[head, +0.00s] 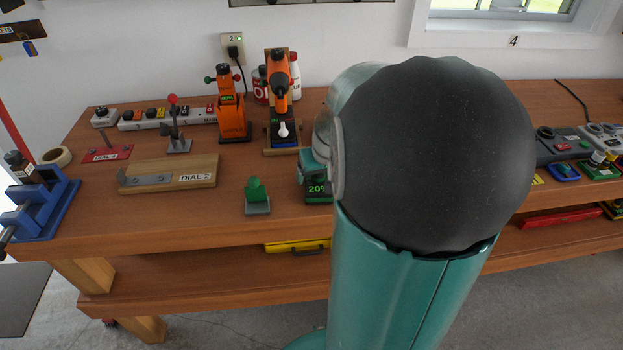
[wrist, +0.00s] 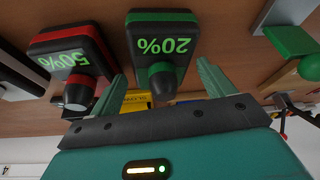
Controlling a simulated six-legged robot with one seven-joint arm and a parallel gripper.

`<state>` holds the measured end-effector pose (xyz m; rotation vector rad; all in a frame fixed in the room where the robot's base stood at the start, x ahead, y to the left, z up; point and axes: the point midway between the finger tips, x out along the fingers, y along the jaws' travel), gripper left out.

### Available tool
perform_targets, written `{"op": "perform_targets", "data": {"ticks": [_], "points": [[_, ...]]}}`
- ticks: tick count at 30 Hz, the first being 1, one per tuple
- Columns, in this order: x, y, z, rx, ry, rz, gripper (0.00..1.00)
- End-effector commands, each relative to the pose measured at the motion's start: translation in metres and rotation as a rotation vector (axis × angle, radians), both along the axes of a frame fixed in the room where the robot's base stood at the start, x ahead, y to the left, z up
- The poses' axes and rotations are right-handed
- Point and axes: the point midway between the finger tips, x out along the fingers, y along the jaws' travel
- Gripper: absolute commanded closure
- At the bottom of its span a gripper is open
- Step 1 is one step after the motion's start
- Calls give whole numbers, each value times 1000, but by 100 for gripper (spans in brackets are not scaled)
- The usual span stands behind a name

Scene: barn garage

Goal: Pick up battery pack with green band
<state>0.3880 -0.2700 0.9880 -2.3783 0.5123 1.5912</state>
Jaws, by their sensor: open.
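The battery pack with green band (wrist: 162,38) shows in the wrist view as a black block with a green band around its dark round neck and a green "20%" readout. In the head view its "20%" face (head: 318,190) shows partly on the bench, and my arm hides the rest. My gripper (wrist: 160,74) is open, with one teal finger on each side of the pack's neck. I see gaps between the fingers and the pack, and cannot tell how deep the neck sits between them. A similar pack with a red band (wrist: 70,55) reads "50%" beside it.
A green knob on a grey base (head: 257,200) stands left of the green-band pack. Behind are two orange tools (head: 233,105) on stands. A wooden "DIAL 2" board (head: 165,175) and blue vise (head: 45,203) are further left. My arm blocks the bench's middle.

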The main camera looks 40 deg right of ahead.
Motion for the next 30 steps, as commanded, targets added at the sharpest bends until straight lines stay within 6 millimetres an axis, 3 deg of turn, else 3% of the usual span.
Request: {"op": "perform_targets", "data": {"ticks": [3, 10, 18, 29, 30], "points": [[4, -1, -10, 1, 1, 1, 19], [5, -1, -11, 0, -1, 1, 19], [5, -1, -11, 0, -1, 1, 68], [5, -1, -9, -1, -2, 2, 69], [5, -1, -7, -2, -2, 2, 75]]}}
